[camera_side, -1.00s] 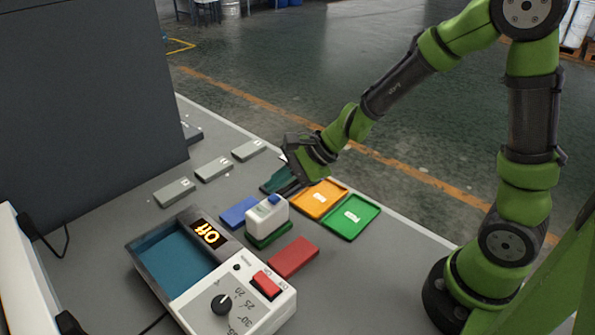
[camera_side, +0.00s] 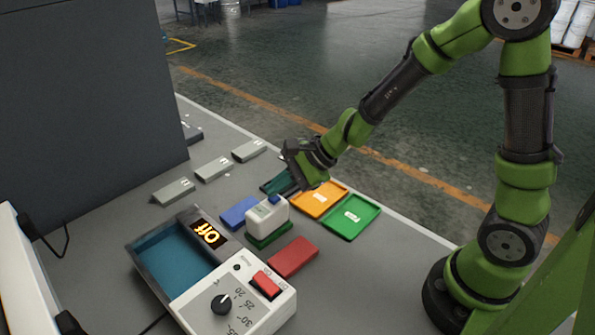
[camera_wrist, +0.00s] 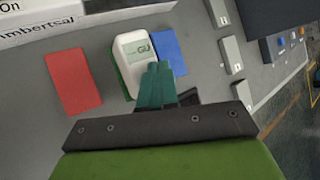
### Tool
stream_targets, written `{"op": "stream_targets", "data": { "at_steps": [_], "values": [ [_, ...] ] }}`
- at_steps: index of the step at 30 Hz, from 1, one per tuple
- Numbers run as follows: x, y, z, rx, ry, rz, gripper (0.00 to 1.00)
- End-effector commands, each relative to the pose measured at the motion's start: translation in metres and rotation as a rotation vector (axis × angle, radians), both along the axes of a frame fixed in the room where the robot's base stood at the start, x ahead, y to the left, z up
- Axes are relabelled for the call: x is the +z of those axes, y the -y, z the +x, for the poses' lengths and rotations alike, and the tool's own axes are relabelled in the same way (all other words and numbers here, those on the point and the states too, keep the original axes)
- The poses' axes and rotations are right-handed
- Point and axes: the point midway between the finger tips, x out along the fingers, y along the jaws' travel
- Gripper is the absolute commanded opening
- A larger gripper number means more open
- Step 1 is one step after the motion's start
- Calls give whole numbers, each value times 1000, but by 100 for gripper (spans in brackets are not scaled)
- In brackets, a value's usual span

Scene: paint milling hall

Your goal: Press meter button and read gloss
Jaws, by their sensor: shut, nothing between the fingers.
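The gloss meter (camera_side: 266,219) is a small white case with a blue button (camera_side: 275,199) on top, standing on a green block (camera_side: 268,240). In the wrist view the meter (camera_wrist: 133,49) shows a grey display with the letters "GU"; any digits are too small to read. My gripper (camera_wrist: 157,70) has its teal fingers together and empty. In the wrist view they overlap the lower end of the meter, hiding the button. In the side view they are close beside and behind the meter's top; I cannot tell whether they touch it.
A red block (camera_side: 293,257) and a blue block (camera_side: 239,212) lie either side of the meter. Orange (camera_side: 341,186) and green (camera_side: 377,209) trays lie to its right. A control box (camera_side: 262,310) with a knob, red switch and "Off" display stands in front. Grey blocks (camera_side: 213,169) line the back.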

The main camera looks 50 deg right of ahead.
Motion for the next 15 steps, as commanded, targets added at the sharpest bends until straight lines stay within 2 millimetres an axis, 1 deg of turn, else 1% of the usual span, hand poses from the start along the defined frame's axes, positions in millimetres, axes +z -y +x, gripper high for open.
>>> {"op": "stream_targets", "data": {
  "at_steps": [15],
  "values": [
    [-7,0,0,0,-1,0,0]
  ]
}}
